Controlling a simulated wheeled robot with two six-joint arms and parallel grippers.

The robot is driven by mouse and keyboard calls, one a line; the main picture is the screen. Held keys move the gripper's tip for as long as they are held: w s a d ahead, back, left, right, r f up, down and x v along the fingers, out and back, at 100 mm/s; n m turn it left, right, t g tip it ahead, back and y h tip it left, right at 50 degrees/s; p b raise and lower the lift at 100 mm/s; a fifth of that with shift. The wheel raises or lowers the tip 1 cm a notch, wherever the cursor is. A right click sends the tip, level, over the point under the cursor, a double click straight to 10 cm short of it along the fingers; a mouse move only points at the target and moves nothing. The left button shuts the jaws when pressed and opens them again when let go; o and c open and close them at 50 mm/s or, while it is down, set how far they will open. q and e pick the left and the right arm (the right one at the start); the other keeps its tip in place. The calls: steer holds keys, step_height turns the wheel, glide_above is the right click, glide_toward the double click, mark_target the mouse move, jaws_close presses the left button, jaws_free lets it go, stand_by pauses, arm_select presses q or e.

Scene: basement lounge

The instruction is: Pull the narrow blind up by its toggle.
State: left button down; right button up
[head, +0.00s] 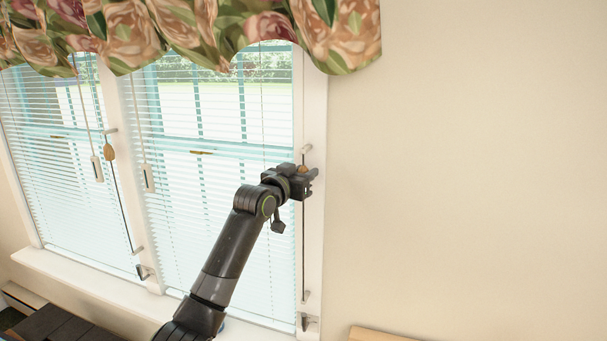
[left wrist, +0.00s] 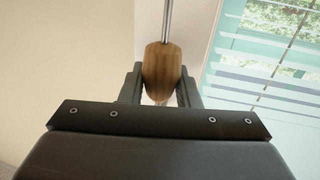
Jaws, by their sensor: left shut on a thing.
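A small wooden toggle (left wrist: 162,70) sits on a thin metal rod (left wrist: 168,20) in the left wrist view. My left gripper (left wrist: 162,85) is shut on it, one finger on each side. In the head view, my left gripper (head: 309,177) is at the right edge of the window, beside the right-hand blind (head: 210,200), and mostly covers the toggle. The rod (head: 303,240) runs upright below it along the frame. The right-hand blind hangs down over its window pane. Which blind is the narrow one I cannot tell for sure. My right gripper is out of view.
A second wooden toggle (head: 109,152) hangs on a rod by the left-hand blind (head: 50,160). White cord pulls (head: 148,178) hang nearby. A floral valance (head: 200,30) covers the window's top. Bare wall (head: 470,170) is to the right, with a wooden edge (head: 375,334) low down.

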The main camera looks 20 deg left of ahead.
arm_select(q)
steer(key=shift+f, duration=0.1)
step_height(320, 180, down, 17)
steer(key=b, duration=0.9)
steer(key=shift+b, duration=0.35)
step_height(320, 180, down, 15)
steer(key=b, duration=1)
steer(key=shift+r, duration=0.2)
step_height(320, 180, down, 2)
steer(key=shift+f+b, duration=0.15)
steer(key=shift+b, duration=0.85)
steer(key=shift+f+b, duration=0.6)
steer(key=shift+f, duration=0.25)
steer(key=c, duration=1.1)
jaws_free()
steer(key=shift+c, duration=0.2)
steer(key=shift+o, duration=0.3)
steer(key=shift+r, duration=0.15)
